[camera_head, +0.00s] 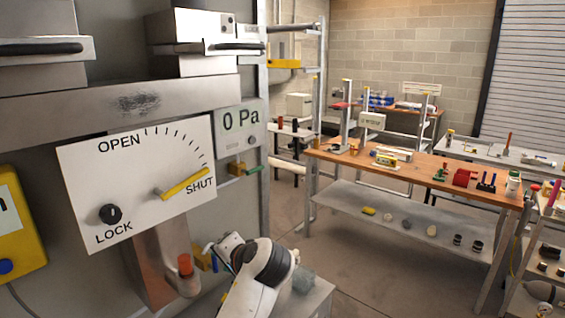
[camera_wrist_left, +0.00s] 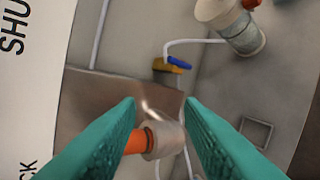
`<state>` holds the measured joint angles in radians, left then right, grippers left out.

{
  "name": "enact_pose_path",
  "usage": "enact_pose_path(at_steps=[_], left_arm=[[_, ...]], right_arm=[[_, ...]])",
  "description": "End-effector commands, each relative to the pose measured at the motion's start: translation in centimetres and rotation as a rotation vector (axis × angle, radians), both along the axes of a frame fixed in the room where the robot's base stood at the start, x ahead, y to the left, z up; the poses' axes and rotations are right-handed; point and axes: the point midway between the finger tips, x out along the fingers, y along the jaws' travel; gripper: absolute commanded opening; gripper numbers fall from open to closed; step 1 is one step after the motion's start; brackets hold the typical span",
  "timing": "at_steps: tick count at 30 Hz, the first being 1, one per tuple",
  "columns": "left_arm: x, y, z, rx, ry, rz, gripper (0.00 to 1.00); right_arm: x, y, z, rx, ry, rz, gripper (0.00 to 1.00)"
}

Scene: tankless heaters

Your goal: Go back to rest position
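One white arm of mine with a dark joint reaches up from the bottom centre of the head view, close to the panel; I take it to be the left. In the left wrist view my left gripper (camera_wrist_left: 160,108) has its two teal fingers spread apart, with nothing held between them. An orange-tipped pipe end (camera_wrist_left: 158,140) shows in the gap, apparently beyond the fingers; I cannot tell how far. The orange cap (camera_head: 185,265) also shows in the head view, left of the arm. My right gripper is not in view.
A white dial plate (camera_head: 135,170) has its yellow pointer (camera_head: 185,184) near SHUT and a black knob (camera_head: 110,214) by LOCK. A gauge (camera_head: 241,128) reads 0 Pa. A wooden-topped bench (camera_head: 415,166) with tools stands at right. Some floor (camera_head: 390,265) is clear between.

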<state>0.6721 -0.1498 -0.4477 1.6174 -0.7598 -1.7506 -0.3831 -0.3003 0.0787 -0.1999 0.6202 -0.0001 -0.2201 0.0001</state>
Motion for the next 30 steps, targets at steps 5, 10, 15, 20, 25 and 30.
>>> enact_pose_path(at_steps=[5, 10, 15, 20, 25, 30], left_arm=[[-6.5, 2.5, -11.3, -0.240, 0.115, 0.003, 0.34], [-14.5, 4.3, -18.5, -0.441, 0.197, 0.039, 0.34], [-22.5, 5.6, -22.2, -0.601, 0.257, 0.087, 0.34], [-27.4, 6.2, -23.1, -0.691, 0.288, 0.119, 0.34], [-31.2, 6.5, -23.3, -0.755, 0.316, 0.146, 0.34], [-34.5, 6.7, -23.0, -0.807, 0.338, 0.166, 0.34]], right_arm=[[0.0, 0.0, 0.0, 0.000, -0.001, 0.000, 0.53], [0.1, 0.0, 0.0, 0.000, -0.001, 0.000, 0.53], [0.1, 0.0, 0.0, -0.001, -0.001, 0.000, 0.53], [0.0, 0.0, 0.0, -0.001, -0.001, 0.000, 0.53], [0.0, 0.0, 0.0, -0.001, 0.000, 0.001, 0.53], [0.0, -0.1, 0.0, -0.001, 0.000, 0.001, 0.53]])
